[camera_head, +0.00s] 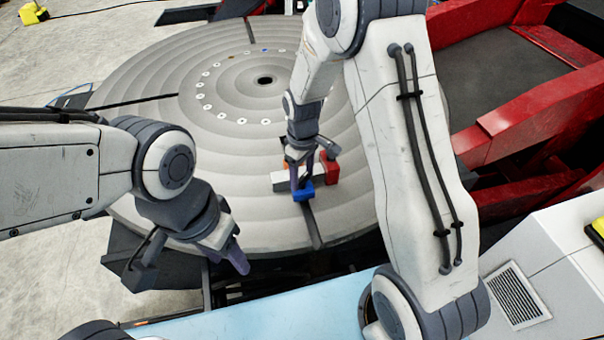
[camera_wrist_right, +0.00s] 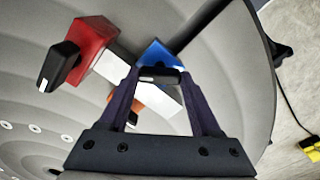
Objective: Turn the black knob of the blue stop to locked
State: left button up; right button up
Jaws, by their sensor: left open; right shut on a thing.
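The blue stop (camera_head: 304,194) sits on the grey round table (camera_head: 225,185) near its front edge; in the right wrist view the blue stop (camera_wrist_right: 157,52) is at the top centre. Its black knob (camera_wrist_right: 161,76) lies between the fingertips of my right gripper (camera_wrist_right: 160,80), which is shut on it. In the head view my right gripper (camera_head: 303,180) comes down over the blue stop and hides the knob. My left gripper (camera_head: 188,266) is open and empty at the table's front left edge, apart from the stop.
A red stop (camera_wrist_right: 90,45) with its own black knob (camera_wrist_right: 58,68) stands close by. Red framework (camera_head: 540,115) stands at the right of the table. The table's left side is clear.

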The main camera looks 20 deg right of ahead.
aim_at(302, 178)
jog(key=m, duration=0.4)
jog(key=shift+m, duration=1.6)
jog(key=shift+w, duration=0.1)
jog(key=o, duration=1.4)
jog(key=shift+r, duration=0.1)
notch_tip(302, 178, up, 10)
jog(key=shift+r+b, duration=0.2)
jog(key=shift+b, duration=0.7)
